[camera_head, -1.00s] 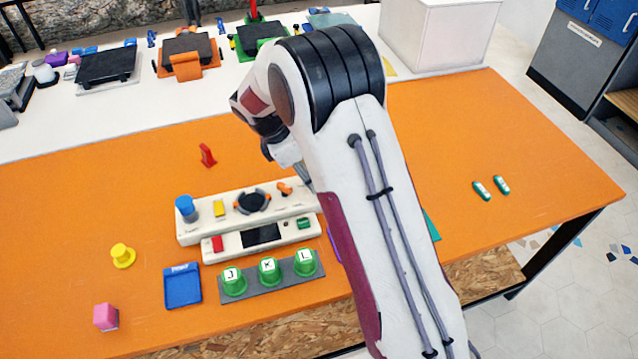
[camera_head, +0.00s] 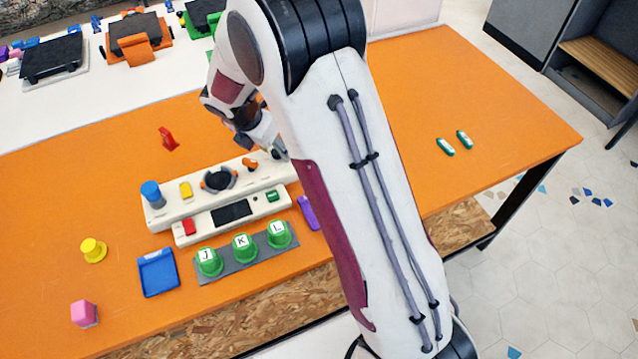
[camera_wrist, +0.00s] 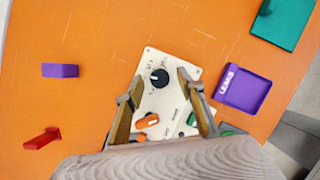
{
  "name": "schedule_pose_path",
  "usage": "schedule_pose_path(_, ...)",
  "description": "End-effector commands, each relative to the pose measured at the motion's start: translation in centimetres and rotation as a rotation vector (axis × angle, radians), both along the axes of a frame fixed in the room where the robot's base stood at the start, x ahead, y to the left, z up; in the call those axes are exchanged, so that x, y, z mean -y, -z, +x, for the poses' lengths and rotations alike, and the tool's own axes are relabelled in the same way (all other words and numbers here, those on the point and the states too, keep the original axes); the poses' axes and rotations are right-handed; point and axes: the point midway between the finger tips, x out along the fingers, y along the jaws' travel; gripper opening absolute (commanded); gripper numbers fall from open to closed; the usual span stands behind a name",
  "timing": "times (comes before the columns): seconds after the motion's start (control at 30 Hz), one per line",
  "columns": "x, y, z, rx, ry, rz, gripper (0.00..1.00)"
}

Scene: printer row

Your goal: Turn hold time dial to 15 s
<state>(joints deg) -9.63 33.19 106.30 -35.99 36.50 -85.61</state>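The hold time dial is a round black knob (camera_wrist: 160,77) with a white mark on its left side, as seen in the wrist view. It sits on a cream panel (camera_wrist: 157,98) with small printed markings, too small to read surely. My gripper (camera_wrist: 160,80) is open, with one fingertip on each side of the knob and a visible gap to each. I cannot tell how high the tips are above the panel. In the head view, the long cream panel (camera_head: 162,217) shows, but my arm hides the dial and the fingertips.
An orange switch (camera_wrist: 148,121) and a green button (camera_wrist: 192,119) lie close to my fingers. A purple tray (camera_wrist: 245,90) is right of the panel. Green cups J, K, L (camera_head: 244,247) and a blue tray (camera_head: 158,272) stand in front. A red clip (camera_head: 168,138) lies behind.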

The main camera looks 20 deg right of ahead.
Motion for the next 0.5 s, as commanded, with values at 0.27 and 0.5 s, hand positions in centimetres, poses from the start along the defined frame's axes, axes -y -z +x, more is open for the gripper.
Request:
schedule_pose_path(0.27, 0.2, -0.02, -0.18, 0.0, -0.167, 0.0, 0.38)
schedule_pose_path(0.5, 0.26, 0.0, -0.24, 0.0, -0.295, 0.0, 0.38)
